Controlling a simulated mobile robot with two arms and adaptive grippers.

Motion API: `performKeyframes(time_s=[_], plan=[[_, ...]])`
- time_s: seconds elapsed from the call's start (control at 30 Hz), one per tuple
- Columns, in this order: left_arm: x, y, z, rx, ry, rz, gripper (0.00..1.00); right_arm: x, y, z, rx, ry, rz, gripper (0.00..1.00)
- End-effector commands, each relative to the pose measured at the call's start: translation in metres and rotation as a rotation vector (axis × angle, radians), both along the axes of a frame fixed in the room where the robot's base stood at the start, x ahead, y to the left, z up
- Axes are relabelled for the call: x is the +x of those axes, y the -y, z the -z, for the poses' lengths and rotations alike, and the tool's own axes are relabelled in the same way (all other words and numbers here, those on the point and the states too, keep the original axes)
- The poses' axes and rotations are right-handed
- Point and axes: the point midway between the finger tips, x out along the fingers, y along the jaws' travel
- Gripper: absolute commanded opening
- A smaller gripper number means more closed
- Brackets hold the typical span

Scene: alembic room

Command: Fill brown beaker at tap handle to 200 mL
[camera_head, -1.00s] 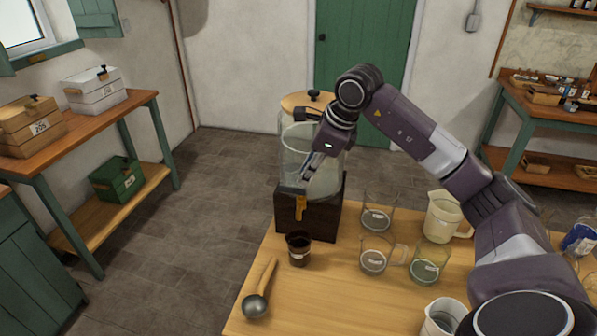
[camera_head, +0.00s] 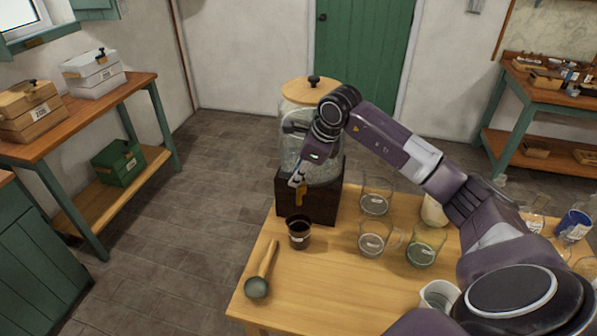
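The small brown beaker (camera_head: 299,236) stands upright on the wooden table, in front of the dispenser. Its liquid level cannot be made out. The dispenser is a large glass jar (camera_head: 292,118) with a wooden lid, on a dark wooden base (camera_head: 323,202). The brass-coloured tap handle (camera_head: 299,196) is at the front of the dispenser, above and just behind the beaker. My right gripper (camera_head: 296,181) reaches down in front of the jar, with its fingertips at or just above the tap handle. Whether it touches or grips the handle is unclear. My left gripper is out of view.
A ladle (camera_head: 257,286) lies at the table's front left. Clear glass beakers (camera_head: 375,203) and a greenish beaker (camera_head: 424,251) stand right of the brown beaker. A pitcher (camera_head: 433,210) is partly hidden by my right arm.

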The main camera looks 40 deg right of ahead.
Motion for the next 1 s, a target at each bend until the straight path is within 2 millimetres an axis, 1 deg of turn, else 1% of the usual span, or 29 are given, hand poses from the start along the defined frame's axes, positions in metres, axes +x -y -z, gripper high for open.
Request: performKeyframes(time_s=[0.03, 0.1, 0.17, 0.23, 0.27, 0.37, 0.4, 0.57, 0.8, 1.0], plan=[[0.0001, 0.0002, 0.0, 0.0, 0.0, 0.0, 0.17, 0.0, -0.0001, -0.0001, 0.0, 0.0, 0.0, 0.13], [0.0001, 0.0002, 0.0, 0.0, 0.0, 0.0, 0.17, 0.0, 0.0, -0.0002, 0.0, 0.0, 0.0, 0.06], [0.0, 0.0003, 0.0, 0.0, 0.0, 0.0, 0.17, -0.0001, 0.0, -0.0003, 0.0, 0.0, 0.0, 0.0], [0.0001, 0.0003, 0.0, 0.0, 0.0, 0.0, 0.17, 0.0, 0.0, -0.0005, 0.0, 0.0, 0.0, 0.0], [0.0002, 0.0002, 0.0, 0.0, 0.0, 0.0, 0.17, 0.0, 0.0, -0.0005, 0.0, 0.0, 0.0, 0.12], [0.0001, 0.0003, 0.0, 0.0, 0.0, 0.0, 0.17, 0.0, 0.0, -0.0005, 0.0, 0.0, 0.0, 0.01], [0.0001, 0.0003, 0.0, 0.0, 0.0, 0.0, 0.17, 0.0001, 0.0001, -0.0006, 0.001, 0.001, 0.0, 0.0], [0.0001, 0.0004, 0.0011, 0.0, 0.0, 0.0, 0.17, 0.0001, 0.0005, -0.0004, 0.0, 0.001, -0.011, 0.0], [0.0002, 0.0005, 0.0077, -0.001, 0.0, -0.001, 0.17, -0.0009, 0.0, -0.0003, 0.001, 0.001, -0.173, 0.0], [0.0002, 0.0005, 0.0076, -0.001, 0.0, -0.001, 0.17, -0.0017, -0.0008, -0.0009, 0.0, 0.002, -0.212, 0.0]])
